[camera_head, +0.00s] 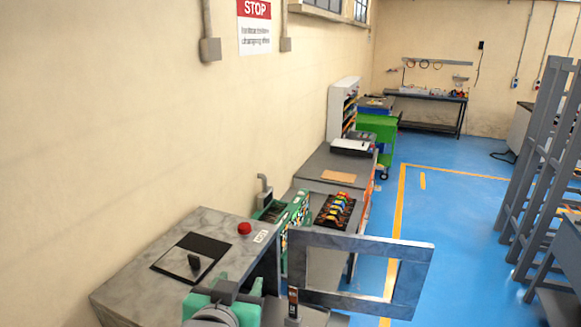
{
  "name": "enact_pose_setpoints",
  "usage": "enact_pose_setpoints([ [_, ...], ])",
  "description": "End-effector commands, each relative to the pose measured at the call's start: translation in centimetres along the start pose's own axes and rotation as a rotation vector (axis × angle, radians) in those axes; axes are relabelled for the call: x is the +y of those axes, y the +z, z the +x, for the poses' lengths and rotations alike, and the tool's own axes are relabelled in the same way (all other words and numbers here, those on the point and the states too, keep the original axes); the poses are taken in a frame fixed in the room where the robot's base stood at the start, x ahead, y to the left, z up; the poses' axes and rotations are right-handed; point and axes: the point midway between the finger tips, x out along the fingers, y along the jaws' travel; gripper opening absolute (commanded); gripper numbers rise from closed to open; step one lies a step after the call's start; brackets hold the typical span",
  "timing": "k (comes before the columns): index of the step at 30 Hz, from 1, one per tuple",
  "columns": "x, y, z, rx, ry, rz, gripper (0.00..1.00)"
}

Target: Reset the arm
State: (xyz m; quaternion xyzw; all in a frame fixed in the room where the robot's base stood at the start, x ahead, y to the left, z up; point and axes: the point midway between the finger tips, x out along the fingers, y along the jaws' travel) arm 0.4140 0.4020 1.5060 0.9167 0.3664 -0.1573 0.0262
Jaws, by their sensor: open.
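A teal and grey part with dark pieces shows at the bottom edge, left of centre, cut off by the frame; it looks like part of my arm. I cannot make out any gripper fingertips. A grey bench (125,285) stands at the lower left, close to that part. A red button (244,228) sits near the bench's far corner.
A grey rectangular frame (410,243) stands upright right of the bench. Behind it are a green patterned panel (297,215) and a black rack (335,210) of coloured pieces. A grey ladder-like structure (545,120) stands at right. The blue floor (455,215) between is open.

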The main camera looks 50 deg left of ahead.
Motion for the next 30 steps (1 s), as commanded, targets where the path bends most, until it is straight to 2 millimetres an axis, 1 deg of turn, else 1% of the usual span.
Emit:
enact_pose_setpoints([
  [1,3.9,-2.5,-1.3,0.081,0.063,0.015,0.49],
  [2,6.0,-3.9,-2.2,0.130,0.098,0.020,0.49],
  [3,8.8,-5.8,-3.7,0.198,0.147,0.024,0.49],
  [5,12.9,-8.3,-6.4,0.297,0.223,0.025,0.49],
  [6,15.4,-10.0,-8.5,0.363,0.274,0.021,0.49],
  [8,19.0,-12.2,-12.0,0.464,0.355,0.009,0.49],
  [9,21.2,-13.6,-14.6,0.530,0.409,-0.004,0.49],
  [11,23.9,-15.3,-18.6,0.622,0.488,-0.029,0.49],
  [12,25.4,-16.2,-21.3,0.679,0.538,-0.049,0.49],
  [14,27.0,-17.4,-24.9,0.753,0.604,-0.081,0.49],
  [15,27.7,-17.9,-27.1,0.795,0.642,-0.101,0.49],
  [18,28.8,-18.8,-30.9,0.868,0.709,-0.141,0.49],
  [19,28.9,-19.0,-31.6,0.882,0.721,-0.149,0.49],
  [21,29.1,-19.2,-32.7,0.902,0.738,-0.161,0.49],
  [22,29.1,-19.2,-32.9,0.905,0.742,-0.164,0.49],
  [30,29.1,-19.2,-32.9,0.905,0.742,-0.164,0.49],
])
